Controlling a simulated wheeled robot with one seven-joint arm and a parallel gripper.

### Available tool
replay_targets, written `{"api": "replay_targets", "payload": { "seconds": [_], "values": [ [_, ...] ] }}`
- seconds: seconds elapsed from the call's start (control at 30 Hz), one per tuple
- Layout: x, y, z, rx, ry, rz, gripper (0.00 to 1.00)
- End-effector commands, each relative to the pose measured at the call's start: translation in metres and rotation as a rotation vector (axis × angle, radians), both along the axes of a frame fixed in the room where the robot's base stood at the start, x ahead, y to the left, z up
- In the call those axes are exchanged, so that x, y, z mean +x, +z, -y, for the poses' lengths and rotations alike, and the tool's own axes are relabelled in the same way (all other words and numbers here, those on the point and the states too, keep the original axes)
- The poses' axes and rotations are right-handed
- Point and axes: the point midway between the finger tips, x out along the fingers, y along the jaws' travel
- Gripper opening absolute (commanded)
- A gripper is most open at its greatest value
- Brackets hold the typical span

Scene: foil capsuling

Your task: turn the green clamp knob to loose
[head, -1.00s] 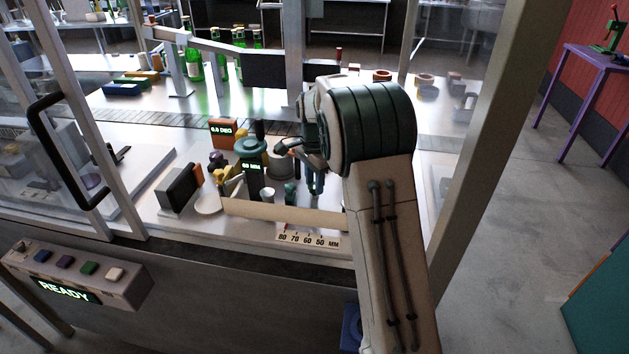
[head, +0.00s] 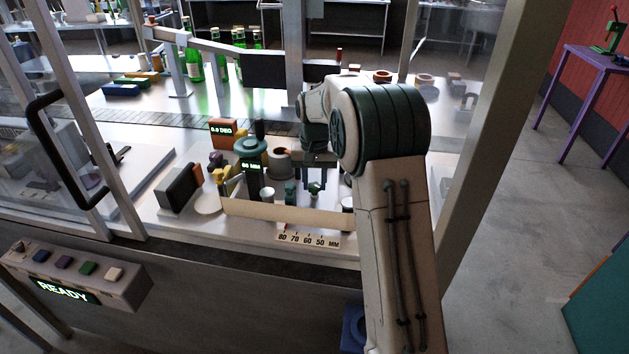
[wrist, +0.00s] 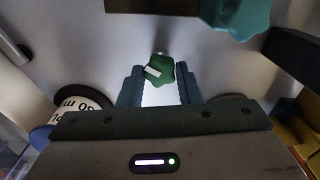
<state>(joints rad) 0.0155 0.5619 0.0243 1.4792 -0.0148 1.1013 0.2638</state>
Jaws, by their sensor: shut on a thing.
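The green clamp knob (wrist: 160,70) is a lobed dark green knob with a pale bar mark on its face. In the wrist view it sits between the two blue-grey fingertips of my gripper (wrist: 160,77), which is shut on it. The pale mark lies tilted, nearly crosswise. In the head view my gripper (head: 316,183) points down behind the beige front rail, and the green knob (head: 314,189) shows small at its fingertips. My forearm hides the area to the right.
A beige rail (head: 285,213) and a millimetre scale (head: 308,240) lie in front. A larger teal scalloped part (wrist: 240,15) is close by in the wrist view.

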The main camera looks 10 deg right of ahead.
Motion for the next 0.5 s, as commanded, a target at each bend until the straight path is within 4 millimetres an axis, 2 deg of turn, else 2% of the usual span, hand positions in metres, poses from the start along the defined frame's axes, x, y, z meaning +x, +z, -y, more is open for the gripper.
{"api": "replay_targets", "payload": {
  "seconds": [0.5],
  "values": [
    [0.0011, 0.0016, -0.0006, 0.0, 0.393, 0.005, 0.08]
  ]
}}
